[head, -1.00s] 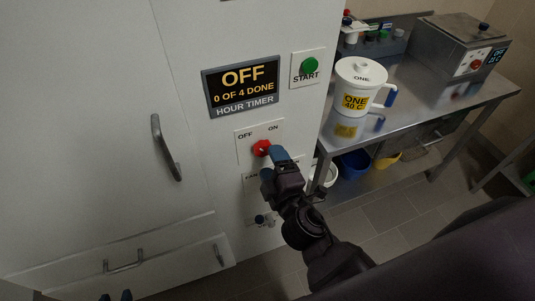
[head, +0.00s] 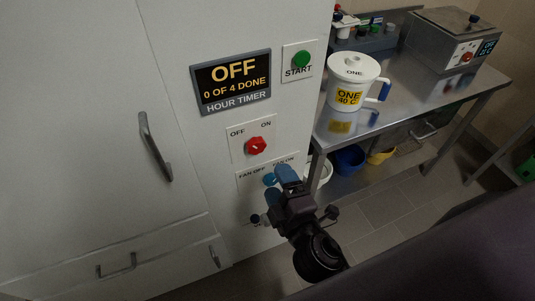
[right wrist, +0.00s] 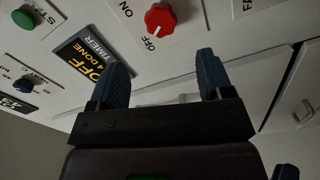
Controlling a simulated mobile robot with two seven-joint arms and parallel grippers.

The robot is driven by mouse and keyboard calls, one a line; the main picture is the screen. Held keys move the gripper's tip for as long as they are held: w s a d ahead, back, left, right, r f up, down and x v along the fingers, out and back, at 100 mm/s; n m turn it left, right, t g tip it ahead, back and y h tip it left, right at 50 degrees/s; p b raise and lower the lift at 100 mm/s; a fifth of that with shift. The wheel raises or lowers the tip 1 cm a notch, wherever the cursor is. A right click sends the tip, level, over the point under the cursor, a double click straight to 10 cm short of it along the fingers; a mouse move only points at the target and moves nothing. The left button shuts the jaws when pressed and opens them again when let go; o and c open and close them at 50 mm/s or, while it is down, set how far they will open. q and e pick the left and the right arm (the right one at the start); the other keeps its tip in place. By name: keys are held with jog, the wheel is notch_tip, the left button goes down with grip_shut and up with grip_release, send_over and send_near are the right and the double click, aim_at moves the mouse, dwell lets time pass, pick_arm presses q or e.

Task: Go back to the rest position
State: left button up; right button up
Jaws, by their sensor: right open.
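My right gripper (head: 284,176) is open and empty in front of the control panel, just below the red knob. Its two blue fingers also show in the right wrist view (right wrist: 164,80), apart from the panel knobs there. The red OFF/ON knob (head: 257,146) is clear of the fingers; its white mark points towards OFF in the right wrist view (right wrist: 159,17). A blue fan knob (head: 270,179) appears right beside the fingertips; I cannot tell if they touch. A blue tip (right wrist: 286,172) at the right wrist view's lower edge looks like my left gripper.
The hour timer (head: 231,80) reads OFF, 0 OF 4 DONE. A green START button (head: 300,59) is above right. A white jug (head: 348,78) marked ONE stands on the steel table (head: 400,92), with a metal bath (head: 447,38) behind. Cabinet handles (head: 155,147) stick out left.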

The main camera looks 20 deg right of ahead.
jog(key=s+d+f+m+g, duration=0.3)
jog(key=d+f+m, duration=0.3)
jog(key=f, duration=0.3)
jog(key=s+d+f+m+g, duration=0.3)
jog(key=s+d+f+m, duration=0.2)
jog(key=f+m, duration=0.3)
jog(key=shift+d+f+g+h, duration=0.4)
jog(key=shift+d, duration=0.35)
